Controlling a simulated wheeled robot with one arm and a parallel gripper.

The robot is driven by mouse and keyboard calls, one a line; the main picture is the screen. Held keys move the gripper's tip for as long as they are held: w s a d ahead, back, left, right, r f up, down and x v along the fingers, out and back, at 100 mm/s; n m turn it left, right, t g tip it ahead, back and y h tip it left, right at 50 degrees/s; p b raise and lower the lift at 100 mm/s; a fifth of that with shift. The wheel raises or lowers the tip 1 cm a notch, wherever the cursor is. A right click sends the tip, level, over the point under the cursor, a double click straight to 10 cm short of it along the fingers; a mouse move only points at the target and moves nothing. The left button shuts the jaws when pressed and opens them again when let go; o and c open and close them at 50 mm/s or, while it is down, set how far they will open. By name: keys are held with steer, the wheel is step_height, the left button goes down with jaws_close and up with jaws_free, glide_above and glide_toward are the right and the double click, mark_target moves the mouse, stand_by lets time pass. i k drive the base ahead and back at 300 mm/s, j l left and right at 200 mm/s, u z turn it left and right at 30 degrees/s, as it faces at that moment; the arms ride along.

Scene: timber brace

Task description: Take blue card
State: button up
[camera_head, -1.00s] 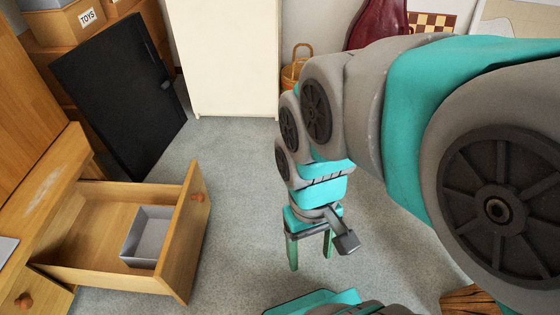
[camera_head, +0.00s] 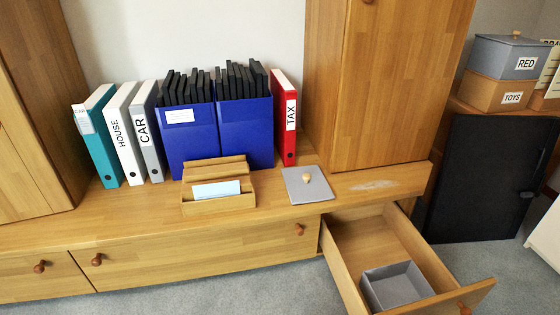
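A wooden card holder (camera_head: 219,205) stands on the wooden cabinet top, in front of the blue file boxes. A pale card (camera_head: 216,189) sticks up from its front slot, white to light blue, with its lower part hidden by the holder's front. I cannot tell whether more cards stand behind it. My gripper is not in view now.
An open drawer (camera_head: 345,262) juts out at the right with an open grey box (camera_head: 395,285) inside. A grey lid (camera_head: 308,184) with a knob lies right of the holder. Blue file boxes (camera_head: 247,135), several binders and a red TAX binder (camera_head: 285,118) stand behind.

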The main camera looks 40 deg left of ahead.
mark_target(230, 188)
steer(key=u, duration=2.05)
steer(key=i+j+u, duration=0.15)
steer(key=i, duration=0.3)
steer(key=i+j+u, duration=0.1)
steer(key=i+j, duration=0.25)
steer(key=i, duration=0.1)
